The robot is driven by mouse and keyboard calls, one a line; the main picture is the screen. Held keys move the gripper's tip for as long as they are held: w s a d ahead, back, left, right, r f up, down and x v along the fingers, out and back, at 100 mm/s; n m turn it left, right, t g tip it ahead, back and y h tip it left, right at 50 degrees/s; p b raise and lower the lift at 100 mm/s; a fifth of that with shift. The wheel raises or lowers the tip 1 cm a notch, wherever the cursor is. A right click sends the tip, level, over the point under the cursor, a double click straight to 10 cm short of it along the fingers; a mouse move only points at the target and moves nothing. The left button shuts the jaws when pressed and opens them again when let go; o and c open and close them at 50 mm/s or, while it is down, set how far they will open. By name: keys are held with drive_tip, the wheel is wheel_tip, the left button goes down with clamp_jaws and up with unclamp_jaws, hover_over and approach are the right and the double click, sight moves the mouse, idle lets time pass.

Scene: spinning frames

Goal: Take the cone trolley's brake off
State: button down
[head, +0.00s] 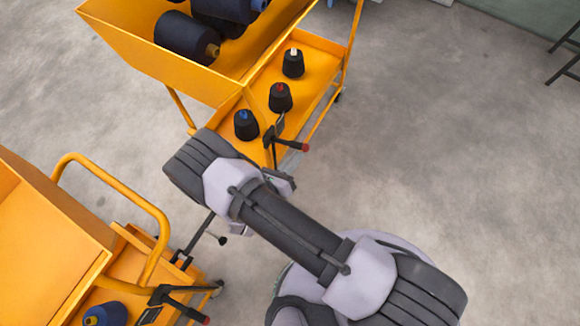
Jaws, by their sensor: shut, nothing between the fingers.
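Two orange trolleys with yarn cones are in the head view, and I cannot tell which one the task means. The upper trolley (150,52) has a dark lever with a red knob (303,147) at its near end. The lower-left trolley (45,225) has a similar black lever with a red knob (206,320) at its lower right. My gripper (282,181) shows only as a small dark part beyond my arm's wrist, just below the upper trolley's lever in the picture. It appears shut and empty; its fingertips are mostly hidden, and contact with the lever cannot be told.
Large navy cones (185,37) lie in the upper trolley's bin, and black cones (280,97) with coloured tips stand on its shelf. A blue cone (105,314) is on the lower-left trolley. A thin rod with a black ball (222,240) sticks out there. Grey floor (460,150) is clear at right.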

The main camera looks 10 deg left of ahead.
drive_tip(key=shift+a+r, duration=0.15)
drive_tip(key=shift+r, duration=0.3)
drive_tip(key=shift+w+r, duration=0.1)
drive_tip(key=shift+r, duration=0.05)
drive_tip(key=s+a+f, duration=0.1)
drive_tip(key=s+a, duration=0.2)
drive_tip(key=s, duration=0.8)
drive_tip(key=shift+f, duration=0.35)
drive_tip(key=shift+r, duration=0.1)
